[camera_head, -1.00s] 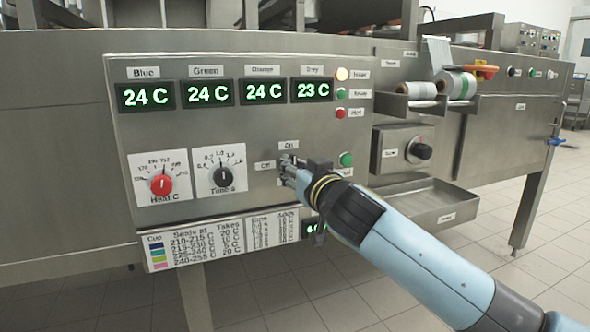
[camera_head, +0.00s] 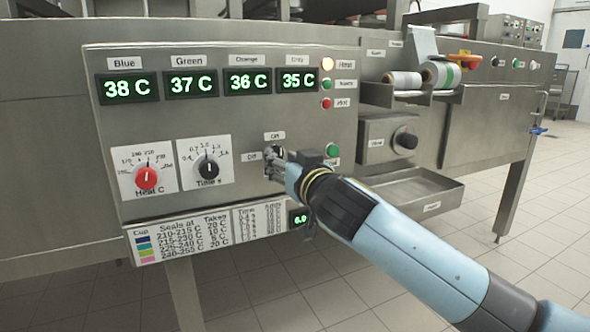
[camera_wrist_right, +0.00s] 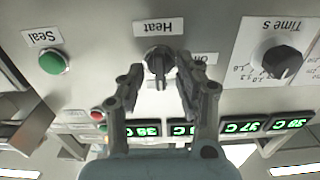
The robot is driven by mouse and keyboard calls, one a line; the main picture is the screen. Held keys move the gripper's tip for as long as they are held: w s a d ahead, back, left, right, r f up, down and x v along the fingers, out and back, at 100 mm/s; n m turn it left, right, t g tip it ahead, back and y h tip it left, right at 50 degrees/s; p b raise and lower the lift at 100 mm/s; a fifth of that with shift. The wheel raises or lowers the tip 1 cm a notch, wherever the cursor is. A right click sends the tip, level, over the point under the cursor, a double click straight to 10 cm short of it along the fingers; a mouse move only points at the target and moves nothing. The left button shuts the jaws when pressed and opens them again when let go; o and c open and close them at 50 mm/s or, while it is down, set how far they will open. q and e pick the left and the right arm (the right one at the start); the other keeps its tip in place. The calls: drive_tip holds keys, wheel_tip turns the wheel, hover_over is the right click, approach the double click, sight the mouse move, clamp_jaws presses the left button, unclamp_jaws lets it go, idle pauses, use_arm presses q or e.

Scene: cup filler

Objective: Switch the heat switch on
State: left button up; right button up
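The heat switch is a small dark rotary knob (camera_wrist_right: 157,62) under a "Heat" label in the upside-down right wrist view. Its handle points down in that view, away from the label; the "Off" label is off to one side. My right gripper (camera_wrist_right: 159,82) has its two fingers apart, one on each side of the knob, with small gaps visible. In the head view the right gripper (camera_head: 279,167) is at the switch and covers much of it, below an "On" label. My left gripper is not in view.
The temperature displays (camera_head: 247,81) read 38, 37, 36 and 35 C. A green seal button (camera_head: 333,151) is close right of the gripper. The time knob (camera_head: 207,168) and red heat knob (camera_head: 146,178) are to the left.

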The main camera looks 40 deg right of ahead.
drive_tip(key=v, duration=1)
drive_tip(key=shift+s, duration=0.4)
